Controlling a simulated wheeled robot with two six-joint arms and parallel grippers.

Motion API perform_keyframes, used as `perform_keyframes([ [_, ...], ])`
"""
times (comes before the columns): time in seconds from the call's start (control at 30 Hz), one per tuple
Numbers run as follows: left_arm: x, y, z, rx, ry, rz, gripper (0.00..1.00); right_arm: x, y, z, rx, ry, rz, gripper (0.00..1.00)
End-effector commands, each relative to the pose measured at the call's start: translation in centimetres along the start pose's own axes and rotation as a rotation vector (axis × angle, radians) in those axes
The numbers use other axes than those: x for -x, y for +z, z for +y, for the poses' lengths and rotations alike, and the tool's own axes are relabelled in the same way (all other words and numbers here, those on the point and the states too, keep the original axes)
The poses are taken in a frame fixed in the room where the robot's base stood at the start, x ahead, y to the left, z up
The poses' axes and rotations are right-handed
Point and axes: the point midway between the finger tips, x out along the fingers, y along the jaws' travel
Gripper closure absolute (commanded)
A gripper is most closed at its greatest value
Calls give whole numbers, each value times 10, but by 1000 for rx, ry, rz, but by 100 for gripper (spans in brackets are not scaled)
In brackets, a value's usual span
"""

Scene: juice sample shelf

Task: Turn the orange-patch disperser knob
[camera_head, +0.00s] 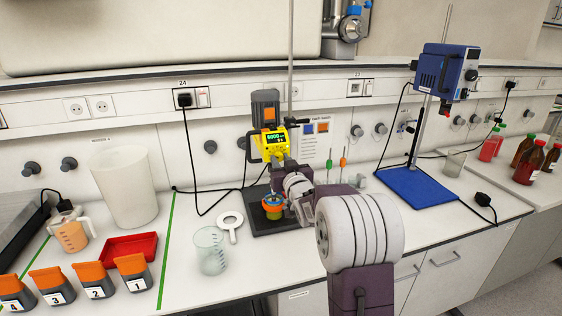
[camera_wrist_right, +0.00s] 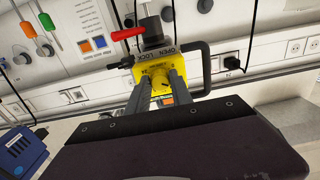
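The disperser with the orange patch (camera_head: 269,113) is a grey motor with a yellow head (camera_head: 276,149) and a lit green display, clamped on a stand at the back middle. My right gripper (camera_head: 289,168) reaches up to the yellow head from the front. In the wrist view its two grey fingers (camera_wrist_right: 160,80) stand on either side of the knob. I cannot tell whether they touch it. My left gripper is not in view.
A blue device (camera_head: 446,72) stands on a blue plate (camera_head: 415,186) at right. Numbered orange-topped boxes (camera_head: 91,278) stand front left.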

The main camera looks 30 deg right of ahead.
Motion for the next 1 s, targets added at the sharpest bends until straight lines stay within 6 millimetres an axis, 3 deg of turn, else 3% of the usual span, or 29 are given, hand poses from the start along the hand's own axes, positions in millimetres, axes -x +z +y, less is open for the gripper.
perform_keyframes([
  [0.03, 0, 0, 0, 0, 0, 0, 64, 0, 0, 0, -1, 1, 0, 93],
  [0.07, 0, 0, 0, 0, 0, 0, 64, 0, 0, 0, -1, 1, 0, 100],
  [0.47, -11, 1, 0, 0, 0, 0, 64, 0, 2, 1, 64, 1, 2, 100],
  [1.0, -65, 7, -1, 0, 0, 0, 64, 0, 4, 1, 523, 2, 3, 100],
])
